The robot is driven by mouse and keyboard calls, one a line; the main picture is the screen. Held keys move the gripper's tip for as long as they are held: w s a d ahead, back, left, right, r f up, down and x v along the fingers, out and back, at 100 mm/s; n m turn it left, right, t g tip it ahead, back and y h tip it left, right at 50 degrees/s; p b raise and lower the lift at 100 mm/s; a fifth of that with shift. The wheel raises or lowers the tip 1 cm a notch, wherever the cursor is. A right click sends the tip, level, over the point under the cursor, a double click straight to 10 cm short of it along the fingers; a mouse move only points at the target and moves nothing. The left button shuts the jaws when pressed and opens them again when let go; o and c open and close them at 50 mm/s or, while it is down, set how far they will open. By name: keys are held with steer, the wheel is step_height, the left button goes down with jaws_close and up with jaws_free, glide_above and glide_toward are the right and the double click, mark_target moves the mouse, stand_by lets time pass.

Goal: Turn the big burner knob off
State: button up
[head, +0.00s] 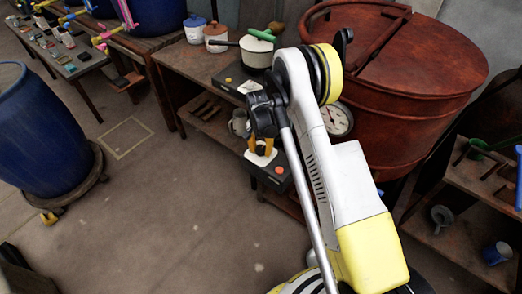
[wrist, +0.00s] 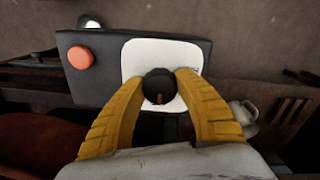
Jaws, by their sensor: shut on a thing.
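A dark control box (wrist: 100,60) fills the upper middle of the wrist view, with a white plate (wrist: 160,56) and an orange-red button (wrist: 80,58) on its face. A round black knob (wrist: 158,88) with a small orange-brown mark sits on the plate. My gripper (wrist: 160,84) is shut on this knob, with one yellow finger on each side. In the head view my gripper (head: 263,145) is at the front of the box, whose red button (head: 279,170) shows beside it. The knob is hard to make out there.
A large rust-red vat (head: 415,75) with a dial gauge (head: 337,120) stands behind my arm. A smaller burner (head: 232,78) with a white pot (head: 257,52) is on the wooden bench (head: 190,60). A blue barrel (head: 40,130) stands at left; the floor between is clear.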

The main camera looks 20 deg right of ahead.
mark_target(260, 148)
steer(key=shift+m, duration=0.5)
steer(key=o, duration=1.2)
steer(key=shift+r, duration=0.1)
step_height(260, 148, up, 12)
steer(key=shift+w+a, duration=0.15)
steer(key=shift+a, duration=0.05)
